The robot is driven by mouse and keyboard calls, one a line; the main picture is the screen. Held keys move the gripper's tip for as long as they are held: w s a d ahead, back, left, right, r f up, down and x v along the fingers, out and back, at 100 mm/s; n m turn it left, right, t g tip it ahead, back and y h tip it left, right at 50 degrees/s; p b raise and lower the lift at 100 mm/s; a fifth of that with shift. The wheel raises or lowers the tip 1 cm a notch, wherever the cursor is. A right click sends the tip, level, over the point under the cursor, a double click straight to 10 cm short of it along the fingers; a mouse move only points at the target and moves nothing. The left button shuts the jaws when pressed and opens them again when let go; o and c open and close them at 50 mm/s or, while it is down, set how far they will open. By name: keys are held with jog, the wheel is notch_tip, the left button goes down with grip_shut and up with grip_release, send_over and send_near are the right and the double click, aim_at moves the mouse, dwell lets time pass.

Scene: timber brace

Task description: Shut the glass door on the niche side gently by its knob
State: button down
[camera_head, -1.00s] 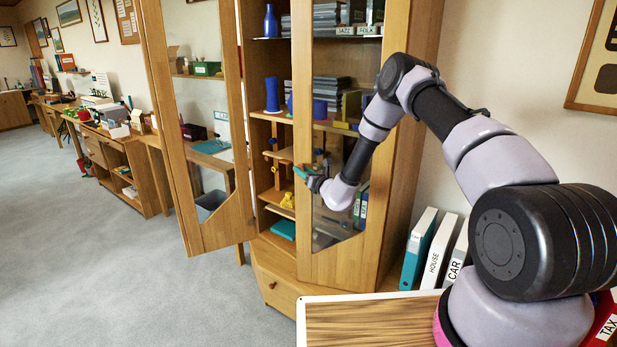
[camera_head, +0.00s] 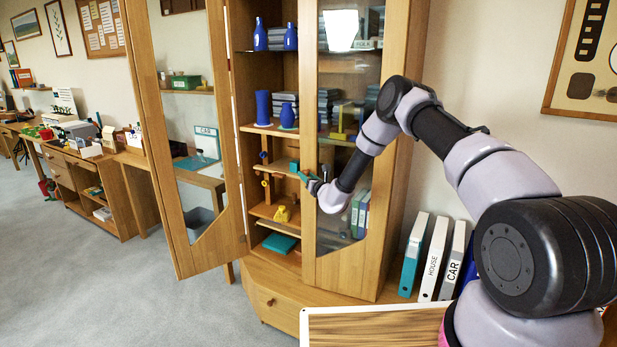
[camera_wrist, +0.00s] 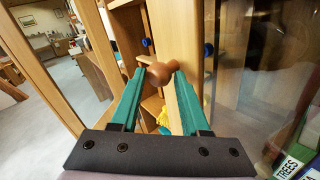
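The cabinet has two wood-framed glass doors. The left door (camera_head: 185,215) stands wide open, swung out toward the left. The right door (camera_head: 344,263) stands in front of the cabinet's right half; I cannot tell whether it is fully shut. My gripper (camera_head: 305,177) is at the inner stile of the right door, about mid-height. In the wrist view its two teal fingers (camera_wrist: 161,77) are apart, with a round wooden knob (camera_wrist: 162,71) at their tips. I cannot tell whether the fingers touch the knob. In the head view the knob is too small to make out.
Cabinet shelves hold blue vases (camera_head: 264,106) and a yellow object (camera_head: 281,214). Binders (camera_head: 433,258) stand right of the cabinet. A wood-topped board (camera_head: 375,328) lies in front. A low sideboard (camera_head: 100,190) stands at left. The grey floor (camera_head: 90,280) before the left door is clear.

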jog(key=shift+c, duration=2.3)
grip_release()
jog(key=shift+w+a+r+y, duration=0.1)
jog(key=shift+a+r+y, duration=0.05)
jog(key=shift+a+r, duration=0.3)
jog(key=shift+a+r+y, duration=0.15)
jog(key=shift+a+r, duration=0.1)
jog(key=shift+a, duration=0.3)
jog(key=f+v, duration=0.1)
jog(key=v, duration=1)
jog(key=shift+d, duration=0.4)
jog(key=shift+r, duration=0.1)
